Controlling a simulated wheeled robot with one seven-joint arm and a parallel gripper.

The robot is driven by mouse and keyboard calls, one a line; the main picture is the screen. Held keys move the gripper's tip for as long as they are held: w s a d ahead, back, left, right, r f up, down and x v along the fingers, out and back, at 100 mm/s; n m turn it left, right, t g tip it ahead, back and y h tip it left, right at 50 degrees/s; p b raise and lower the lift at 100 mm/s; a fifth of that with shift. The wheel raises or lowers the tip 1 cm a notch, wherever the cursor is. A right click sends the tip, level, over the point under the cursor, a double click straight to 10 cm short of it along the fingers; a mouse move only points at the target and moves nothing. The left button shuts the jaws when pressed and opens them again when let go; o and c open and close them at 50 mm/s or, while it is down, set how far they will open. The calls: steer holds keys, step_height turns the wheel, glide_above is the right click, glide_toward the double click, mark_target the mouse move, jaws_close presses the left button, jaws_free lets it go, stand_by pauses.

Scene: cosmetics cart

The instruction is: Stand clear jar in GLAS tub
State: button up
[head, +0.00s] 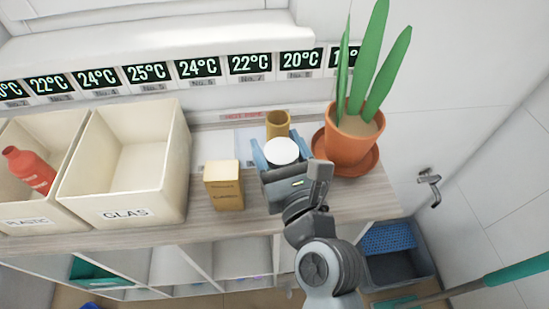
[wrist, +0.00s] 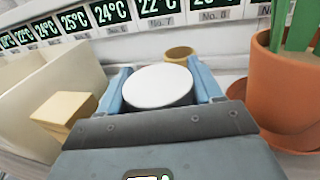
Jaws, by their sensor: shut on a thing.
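The jar shows a round white lid (head: 281,151) between the fingers of my gripper (head: 277,155); its body is mostly hidden. In the wrist view the white lid (wrist: 157,86) sits between the two blue fingers of my gripper (wrist: 158,88), which is shut on the jar. I cannot tell whether the jar touches the counter. The GLAS tub (head: 124,212) is a cream, open box to the left and looks empty. Its wall also shows at the left of the wrist view (wrist: 40,95).
A small tan box (head: 224,188) stands between the GLAS tub and my gripper. A brown-yellow cup (head: 278,122) is just behind the jar. A potted plant (head: 350,143) stands close on the right. The PLASTIC tub (head: 28,222) at far left holds a red bottle (head: 30,170).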

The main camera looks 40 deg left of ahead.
steer(key=shift+a+f, duration=0.2)
steer(key=shift+a, duration=0.05)
steer(key=shift+f+b, duration=1.05)
steer(key=shift+f, duration=0.9)
steer(key=shift+f, duration=0.2)
steer(key=o, duration=1.1)
steer(key=shift+r, duration=0.1)
steer(key=shift+r, duration=0.15)
steer(key=b+v, duration=0.1)
steer(key=v, duration=1.1)
steer(key=shift+b, duration=0.35)
